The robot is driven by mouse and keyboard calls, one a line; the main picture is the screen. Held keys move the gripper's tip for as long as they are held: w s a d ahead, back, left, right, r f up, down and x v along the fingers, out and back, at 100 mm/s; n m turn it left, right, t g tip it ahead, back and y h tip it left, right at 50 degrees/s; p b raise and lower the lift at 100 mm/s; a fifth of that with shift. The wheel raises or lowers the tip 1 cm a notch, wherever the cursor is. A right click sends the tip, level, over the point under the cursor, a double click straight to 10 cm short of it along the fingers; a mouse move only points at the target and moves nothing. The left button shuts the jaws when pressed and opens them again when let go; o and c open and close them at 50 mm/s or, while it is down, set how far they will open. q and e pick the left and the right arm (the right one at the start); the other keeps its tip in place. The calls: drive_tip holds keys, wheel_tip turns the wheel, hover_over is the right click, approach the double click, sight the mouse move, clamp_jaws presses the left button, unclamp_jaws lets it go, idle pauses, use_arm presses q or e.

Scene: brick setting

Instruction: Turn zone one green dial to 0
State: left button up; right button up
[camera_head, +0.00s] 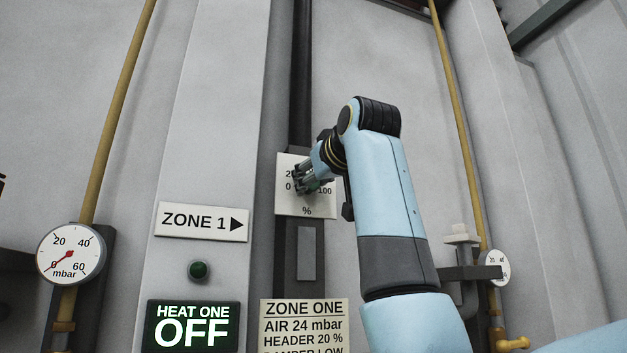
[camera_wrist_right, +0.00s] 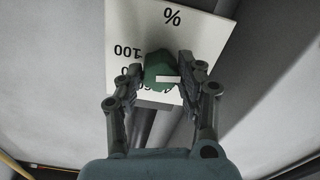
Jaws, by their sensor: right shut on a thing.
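The zone one green dial (camera_wrist_right: 158,68) sits on a white scale plate (camera_wrist_right: 120,30) marked in %. The plate (camera_head: 306,208) also shows in the head view, with 0 at its left and 100 at its right. My right gripper (camera_head: 308,182) covers most of the dial there. In the wrist view, which is upside down, my right gripper (camera_wrist_right: 168,74) has a finger on each side of the dial and is shut on it. A white mark on the dial runs toward the right, away from 100. The 0 is hidden there. My left gripper is not in view.
A ZONE 1 sign (camera_head: 202,222), a dark green lamp (camera_head: 198,270) and a HEAT ONE OFF display (camera_head: 192,326) are left of the plate. A ZONE ONE notice (camera_head: 304,325) is below. Gauges stand at left (camera_head: 71,254) and right (camera_head: 497,267), beside yellow pipes.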

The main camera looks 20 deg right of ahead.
idle(0.4)
drive_tip(key=o, duration=1.1)
drive_tip(key=shift+o, duration=0.2)
drive_tip(key=s, duration=1.2)
drive_tip(key=shift+d, duration=0.2)
